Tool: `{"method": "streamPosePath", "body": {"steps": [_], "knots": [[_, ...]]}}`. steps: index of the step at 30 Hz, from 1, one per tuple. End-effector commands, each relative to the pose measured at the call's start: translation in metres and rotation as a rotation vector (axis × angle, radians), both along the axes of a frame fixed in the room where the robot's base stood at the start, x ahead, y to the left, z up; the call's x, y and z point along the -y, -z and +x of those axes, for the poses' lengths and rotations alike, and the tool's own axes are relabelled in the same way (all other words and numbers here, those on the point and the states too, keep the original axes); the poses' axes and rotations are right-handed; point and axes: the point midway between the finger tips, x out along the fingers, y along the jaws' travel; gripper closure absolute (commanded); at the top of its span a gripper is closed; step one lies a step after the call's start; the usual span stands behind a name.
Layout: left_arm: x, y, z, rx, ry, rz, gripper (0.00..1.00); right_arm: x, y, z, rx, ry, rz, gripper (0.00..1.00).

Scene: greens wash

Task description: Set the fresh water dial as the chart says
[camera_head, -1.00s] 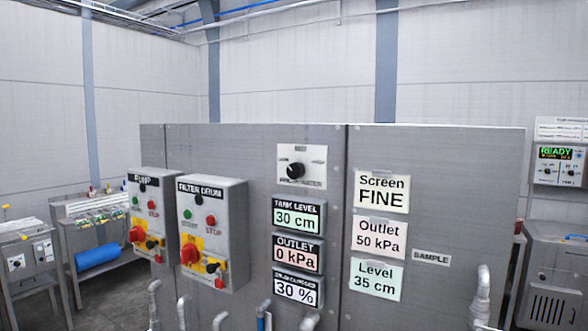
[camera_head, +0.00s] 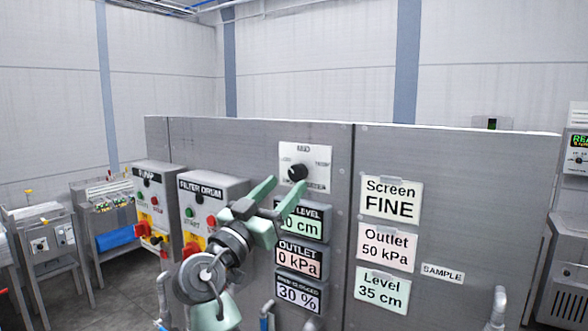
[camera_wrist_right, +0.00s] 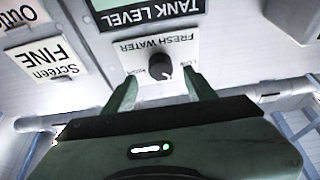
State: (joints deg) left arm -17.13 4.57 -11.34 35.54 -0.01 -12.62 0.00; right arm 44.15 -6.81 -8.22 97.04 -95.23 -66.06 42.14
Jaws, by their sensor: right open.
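The fresh water dial (camera_head: 297,172) is a black knob on a white plate high on the grey panel; it also shows upside down in the right wrist view (camera_wrist_right: 161,72). I cannot clearly tell where its pointer stands. My right gripper (camera_head: 288,184) is open, its two green fingers reaching toward the knob from below in the head view. In the wrist view the fingertips (camera_wrist_right: 160,84) are spread on either side of the knob, and contact cannot be told. Cards read Screen FINE (camera_head: 391,199), Outlet 50 kPa (camera_head: 386,246) and Level 35 cm (camera_head: 382,290). My left gripper is not in view.
Displays below the dial show a partly covered tank level (camera_head: 312,222), outlet 0 kPa (camera_head: 298,258) and 30 % (camera_head: 298,292). The pump box (camera_head: 152,180) and filter drum box (camera_head: 211,190) stick out at left. Pipes rise along the lower front.

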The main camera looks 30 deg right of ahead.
Motion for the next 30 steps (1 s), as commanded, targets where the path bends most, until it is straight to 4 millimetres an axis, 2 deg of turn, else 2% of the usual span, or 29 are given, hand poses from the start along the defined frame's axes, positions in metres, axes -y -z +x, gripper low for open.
{"method": "streamPosePath", "body": {"steps": [1, 9, 19, 25, 30], "knots": [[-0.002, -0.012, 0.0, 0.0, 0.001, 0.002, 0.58, 0.008, -0.01, 0.003, -0.003, 0.002, -0.001, 0.44], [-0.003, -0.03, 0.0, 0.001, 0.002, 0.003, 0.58, 0.035, -0.018, 0.015, -0.004, -0.001, 0.0, 0.44], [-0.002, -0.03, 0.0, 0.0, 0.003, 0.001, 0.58, 0.039, -0.016, 0.017, -0.005, -0.003, 0.0, 0.44], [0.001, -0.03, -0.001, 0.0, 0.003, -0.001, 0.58, 0.039, -0.016, 0.017, -0.004, -0.003, -0.001, 1.0], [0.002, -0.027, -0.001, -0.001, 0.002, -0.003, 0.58, 0.038, -0.016, 0.017, -0.001, -0.003, 0.001, 1.0]]}}
